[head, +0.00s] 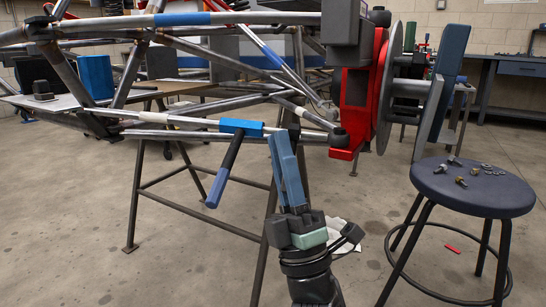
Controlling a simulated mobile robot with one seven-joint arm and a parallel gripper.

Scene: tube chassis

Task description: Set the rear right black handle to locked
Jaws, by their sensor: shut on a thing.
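A black lever handle (230,156) with a blue end hangs down and left from a blue clamp block (241,127) on the lower frame tube. It is tilted and nothing touches it in this view. My gripper (284,137) comes up from the bottom with its long blue fingers close together. It is just right of the clamp block, and its fingertips overlap the tube in the picture. What it grips is hidden between or behind the fingers, and I cannot tell which part that is. The picture has no label showing which handle is the rear right one.
A red bracket (355,100) with a disc (395,85) stands right of my fingers. A round stool (470,188) holding small bolts is at the right. A trestle leg (136,195) supports the tubes. The floor in front is mostly clear.

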